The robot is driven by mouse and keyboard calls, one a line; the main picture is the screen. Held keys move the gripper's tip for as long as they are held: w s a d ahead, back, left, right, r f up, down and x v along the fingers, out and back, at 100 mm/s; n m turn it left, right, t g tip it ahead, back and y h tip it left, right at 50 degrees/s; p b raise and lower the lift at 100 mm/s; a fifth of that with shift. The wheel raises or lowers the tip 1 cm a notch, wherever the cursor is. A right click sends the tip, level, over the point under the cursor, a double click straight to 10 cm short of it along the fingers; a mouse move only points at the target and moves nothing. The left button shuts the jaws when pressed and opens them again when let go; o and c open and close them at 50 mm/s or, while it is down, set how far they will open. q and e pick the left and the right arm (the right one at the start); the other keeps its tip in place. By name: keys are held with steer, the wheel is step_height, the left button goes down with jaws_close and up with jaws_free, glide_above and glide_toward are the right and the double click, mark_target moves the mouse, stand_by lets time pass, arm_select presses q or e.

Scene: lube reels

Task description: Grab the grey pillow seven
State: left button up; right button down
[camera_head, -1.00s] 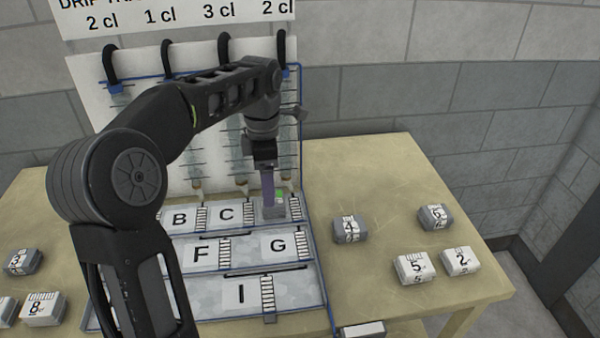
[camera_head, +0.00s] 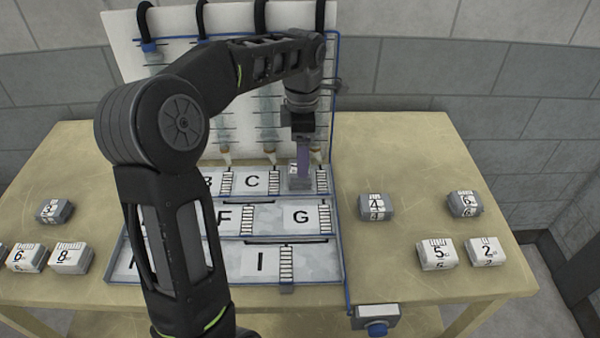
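My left gripper (camera_head: 302,165) points straight down over the back row of the tray board, right of the compartment marked C. A grey pillow (camera_head: 301,184) sits there at its fingertips, partly hidden by them; its number is not readable. Whether the fingers are closed on it I cannot tell. No pillow clearly shows a seven. Other grey pillows lie on the table: one marked 4 (camera_head: 375,207), one that looks like 6 (camera_head: 464,205), and one at the left (camera_head: 54,211) with an unclear number. My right gripper is not in view.
White pillows 5 (camera_head: 437,254) and 2 (camera_head: 485,251) lie at the right; white 6 (camera_head: 26,257) and 8 (camera_head: 71,257) at the left. The lettered tray board (camera_head: 310,272) fills the middle, with hoses behind. A box with a blue knob (camera_head: 376,318) is at the front edge.

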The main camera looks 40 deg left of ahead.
mark_target(294, 182)
arm_select(q)
steer(key=shift+d+f+p, duration=0.1)
steer(key=shift+f+p, duration=0.5)
steer(key=shift+f, duration=2.05)
steer(key=c, duration=1.3)
steer(key=shift+o, duration=0.2)
steer(key=shift+r, duration=0.15)
